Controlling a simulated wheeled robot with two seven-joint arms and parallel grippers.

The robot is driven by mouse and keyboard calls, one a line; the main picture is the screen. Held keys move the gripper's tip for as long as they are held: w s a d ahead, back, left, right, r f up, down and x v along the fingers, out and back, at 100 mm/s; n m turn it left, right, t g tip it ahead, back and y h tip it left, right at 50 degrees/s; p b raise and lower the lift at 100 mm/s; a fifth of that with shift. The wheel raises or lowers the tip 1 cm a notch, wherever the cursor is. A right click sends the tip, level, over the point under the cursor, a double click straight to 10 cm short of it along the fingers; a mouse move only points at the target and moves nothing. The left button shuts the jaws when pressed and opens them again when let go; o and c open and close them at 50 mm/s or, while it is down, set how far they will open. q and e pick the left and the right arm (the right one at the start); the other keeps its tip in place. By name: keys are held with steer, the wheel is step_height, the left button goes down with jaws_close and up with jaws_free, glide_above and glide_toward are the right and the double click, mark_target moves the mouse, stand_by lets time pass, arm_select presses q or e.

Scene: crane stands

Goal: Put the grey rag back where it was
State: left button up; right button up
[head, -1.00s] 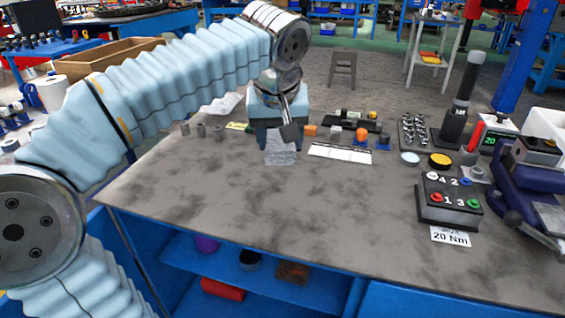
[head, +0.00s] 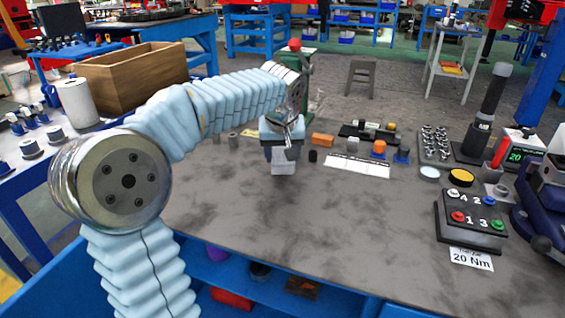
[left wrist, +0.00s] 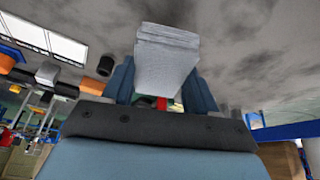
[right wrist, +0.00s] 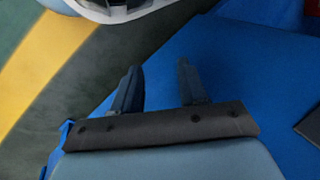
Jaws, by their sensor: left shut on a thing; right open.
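The grey rag (head: 283,168) is a folded light-grey block over the bench's back part, left of the white label strip (head: 357,167). My left gripper (head: 282,154) is shut on it from above. The left wrist view shows the rag (left wrist: 166,62) between the two blue fingers, its free end sticking out past them over the grey bench top. I cannot tell whether its lower edge touches the bench. My right gripper (right wrist: 158,85) shows only in the right wrist view, open and empty, over a blue surface.
The front middle of the bench (head: 330,225) is clear. To the right are the button box (head: 470,216), a socket tray (head: 435,143) and a torque display (head: 518,147). A wooden crate (head: 135,85) stands at left.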

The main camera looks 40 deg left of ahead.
mark_target(283, 158)
arm_select(q)
step_height(283, 158, down, 3)
steer(key=shift+r, duration=0.1)
steer(key=o, duration=1.1)
steer(key=shift+f, duration=0.2)
steer(key=shift+r, duration=0.3)
steer(key=p+v, duration=0.1)
steer(key=v, duration=1)
steer(key=shift+s+d+r, duration=0.1)
steer(key=shift+s+r, duration=0.05)
steer(key=shift+r, duration=0.25)
